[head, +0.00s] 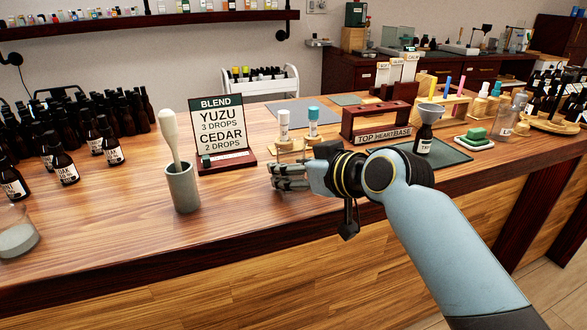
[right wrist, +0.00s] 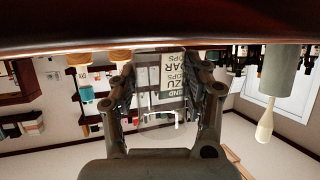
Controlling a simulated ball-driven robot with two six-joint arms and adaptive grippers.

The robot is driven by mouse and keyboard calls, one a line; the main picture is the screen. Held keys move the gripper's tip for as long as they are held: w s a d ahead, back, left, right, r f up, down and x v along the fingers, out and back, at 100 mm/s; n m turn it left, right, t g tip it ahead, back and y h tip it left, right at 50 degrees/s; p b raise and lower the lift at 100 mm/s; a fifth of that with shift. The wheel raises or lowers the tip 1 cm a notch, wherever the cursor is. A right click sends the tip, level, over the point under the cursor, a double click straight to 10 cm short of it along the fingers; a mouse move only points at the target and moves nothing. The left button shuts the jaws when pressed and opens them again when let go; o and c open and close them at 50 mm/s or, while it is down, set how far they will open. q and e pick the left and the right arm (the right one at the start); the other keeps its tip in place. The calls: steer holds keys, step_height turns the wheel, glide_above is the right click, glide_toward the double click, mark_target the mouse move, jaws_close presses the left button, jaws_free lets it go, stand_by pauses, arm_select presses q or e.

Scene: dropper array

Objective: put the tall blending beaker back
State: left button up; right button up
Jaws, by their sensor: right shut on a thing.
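My right gripper (head: 290,178) is shut on a clear glass vessel, the tall blending beaker (right wrist: 150,92), near the middle of the wooden counter. In the upside-down right wrist view, the glass shows faintly between the two fingers of my right gripper (right wrist: 170,85), with the blend sign seen through it. In the head view the fingers and hand hide most of the beaker. I cannot tell whether its base touches the counter. My left gripper is not in view.
The blend sign (head: 217,125) stands left of the gripper, and a grey pot (head: 183,187) with a pale stirrer is further left. Two capped vials (head: 284,124) stand behind the gripper. A funnel bottle (head: 424,137) stands right on a dark mat (head: 448,153). The counter's front edge is close.

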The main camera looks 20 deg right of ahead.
steer(key=o, duration=1.2)
steer(key=shift+f, duration=0.15)
steer(key=shift+r, duration=0.25)
steer(key=v, duration=1.2)
steer(key=shift+s+f, duration=0.1)
steer(key=shift+f, duration=0.1)
